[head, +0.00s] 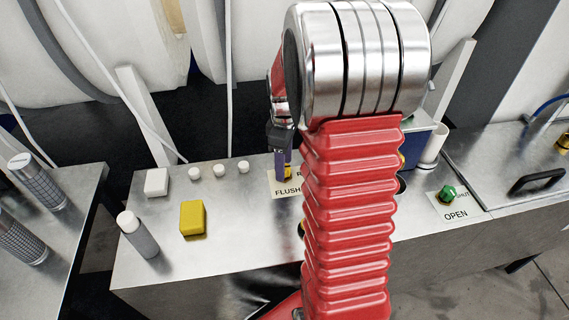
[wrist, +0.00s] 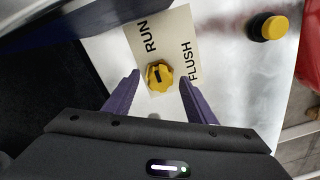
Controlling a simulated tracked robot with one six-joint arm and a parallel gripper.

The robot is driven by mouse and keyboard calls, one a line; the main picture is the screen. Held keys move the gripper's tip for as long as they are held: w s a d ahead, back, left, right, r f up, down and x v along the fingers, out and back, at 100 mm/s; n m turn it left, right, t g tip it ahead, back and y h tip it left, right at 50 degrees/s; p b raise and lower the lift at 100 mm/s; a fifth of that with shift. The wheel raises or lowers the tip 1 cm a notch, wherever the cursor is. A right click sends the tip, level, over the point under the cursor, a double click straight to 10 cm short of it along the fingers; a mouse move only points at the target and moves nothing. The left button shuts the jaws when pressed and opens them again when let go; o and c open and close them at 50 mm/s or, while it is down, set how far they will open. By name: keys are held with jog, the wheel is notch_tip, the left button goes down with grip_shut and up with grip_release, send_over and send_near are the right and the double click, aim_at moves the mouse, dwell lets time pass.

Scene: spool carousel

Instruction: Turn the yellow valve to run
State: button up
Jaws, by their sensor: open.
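The yellow valve (wrist: 159,76) is a small lobed knob with a dark mark on its top. It sits on a pale label plate (wrist: 172,30) printed RUN and FLUSH. In the wrist view RUN is above and to the left of the knob, FLUSH to its right. I cannot tell for sure which word the mark points at. My gripper (wrist: 160,78) is open, with one purple finger on each side of the knob and a gap at both sides. In the head view, my gripper (head: 281,163) hides most of the valve; a bit of yellow (head: 288,171) shows beside a finger.
A yellow push button (wrist: 274,28) stands near the plate. A green knob (head: 448,193) with an OPEN/SHUT label is at the right. A yellow block (head: 192,218), a grey bottle (head: 138,234) and a white block (head: 156,182) stand on the left of the metal bench (head: 240,235).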

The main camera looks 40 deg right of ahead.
notch_tip(320, 180, up, 13)
jog(key=shift+w+d+r, duration=0.15)
jog(key=shift+d, duration=0.05)
dwell(0.4)
dwell(0.3)
jog(key=s+a+r+m+t, duration=0.1)
jog(key=s+a+m+t, duration=0.2)
jog(key=s+a, duration=0.4)
jog(key=s+a+r+m+t, duration=0.2)
jog(key=s+a+m, duration=0.2)
jog(key=s+a, duration=0.4)
jog(key=shift+s+a+m+t, duration=0.2)
jog(key=shift+a+m+t, duration=0.15)
jog(key=shift+a, duration=3.2)
